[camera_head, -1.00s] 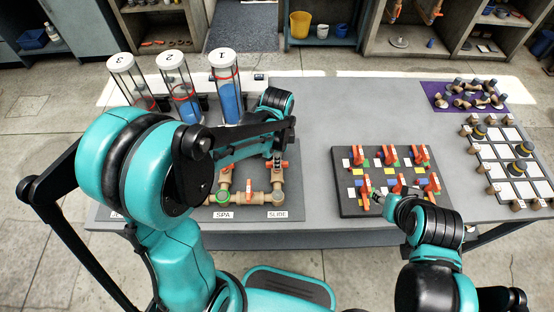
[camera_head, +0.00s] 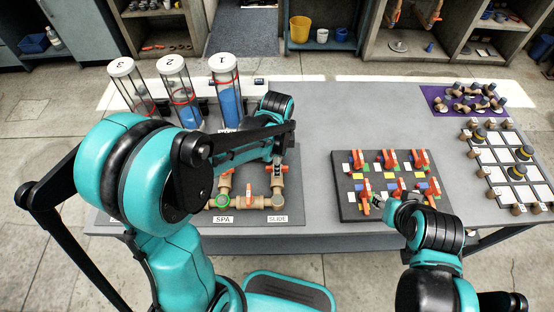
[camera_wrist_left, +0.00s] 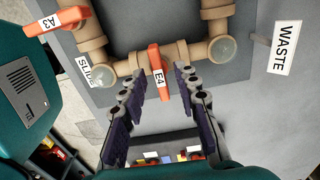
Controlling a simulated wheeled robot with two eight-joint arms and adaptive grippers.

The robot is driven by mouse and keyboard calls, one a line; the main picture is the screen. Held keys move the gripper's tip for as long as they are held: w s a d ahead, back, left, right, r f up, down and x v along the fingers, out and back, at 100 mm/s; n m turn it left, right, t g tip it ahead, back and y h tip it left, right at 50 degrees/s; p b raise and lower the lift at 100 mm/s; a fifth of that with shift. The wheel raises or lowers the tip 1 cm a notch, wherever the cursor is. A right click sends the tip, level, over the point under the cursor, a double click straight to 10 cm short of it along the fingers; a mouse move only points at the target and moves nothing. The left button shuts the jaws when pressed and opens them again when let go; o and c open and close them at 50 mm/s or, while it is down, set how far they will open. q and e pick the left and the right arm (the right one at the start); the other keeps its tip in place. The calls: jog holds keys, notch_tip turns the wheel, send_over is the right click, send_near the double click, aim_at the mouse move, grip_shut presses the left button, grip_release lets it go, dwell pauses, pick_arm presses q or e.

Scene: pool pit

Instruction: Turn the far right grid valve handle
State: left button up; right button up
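The grid of tan pipes (camera_head: 245,203) lies on a dark board at the left of the table, partly hidden by my left arm. At its right side is an orange valve handle (camera_head: 284,168). In the left wrist view an orange handle labelled E4 (camera_wrist_left: 155,60) stands on a pipe between two elbows. My left gripper (camera_head: 278,156) is over the right side of the grid. In the wrist view its two fingers are apart, one on each side of E4, with gaps visible. My right gripper (camera_head: 379,201) is beside the small valve board; its fingers are too small to read.
The small board (camera_head: 346,207) holds several red-orange handles. Three labelled cylinders (camera_head: 228,95) stand behind the grid. A white-squared board (camera_head: 500,165) and purple mat (camera_head: 436,97) with fittings lie at right. Another orange handle, A3 (camera_wrist_left: 62,18), is near E4. The table's back middle (camera_head: 330,105) is clear.

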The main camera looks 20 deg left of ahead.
pick_arm(q)
notch_tip(320, 180, up, 12)
dwell(0.4)
jog(key=shift+s+f, duration=0.1)
dwell(0.3)
